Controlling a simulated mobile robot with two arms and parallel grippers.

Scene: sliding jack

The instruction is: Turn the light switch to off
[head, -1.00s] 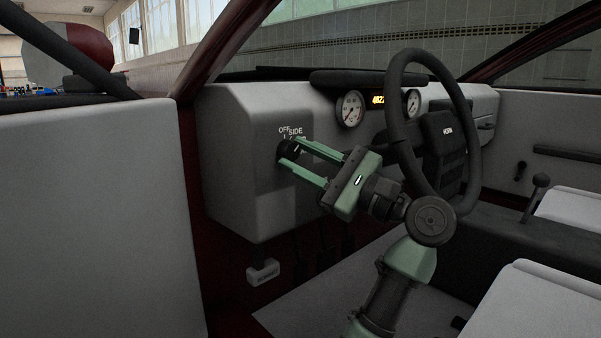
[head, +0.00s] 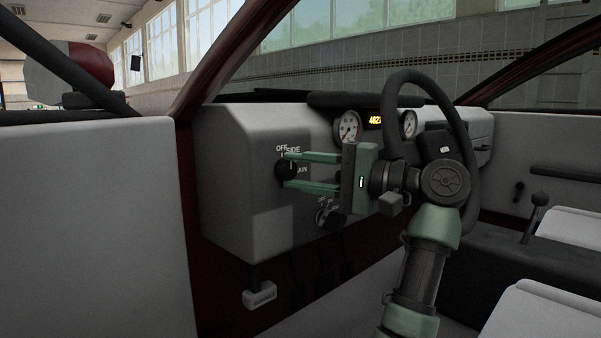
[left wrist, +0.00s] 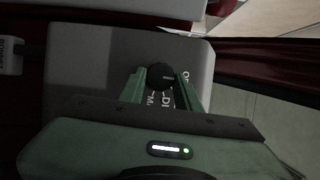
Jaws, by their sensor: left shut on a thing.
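The light switch is a round black knob (head: 286,170) on the grey dashboard panel, with white lettering around it: "OFF" and "SIDE" above, and part of a word ending in "AIN" at its right. My left gripper (head: 287,171) is shut on this knob, one green finger above it and one below. In the left wrist view the knob (left wrist: 160,76) sits between the two fingertips, with the lettering partly hidden by the fingers. I cannot tell which label the knob points to. My right gripper is in no view.
The black steering wheel (head: 393,120) stands close beside my left wrist. A second dark switch (head: 327,216) sits lower right of the knob. A white labelled box (head: 260,298) hangs below the panel. The grey door (head: 90,230) fills the left side.

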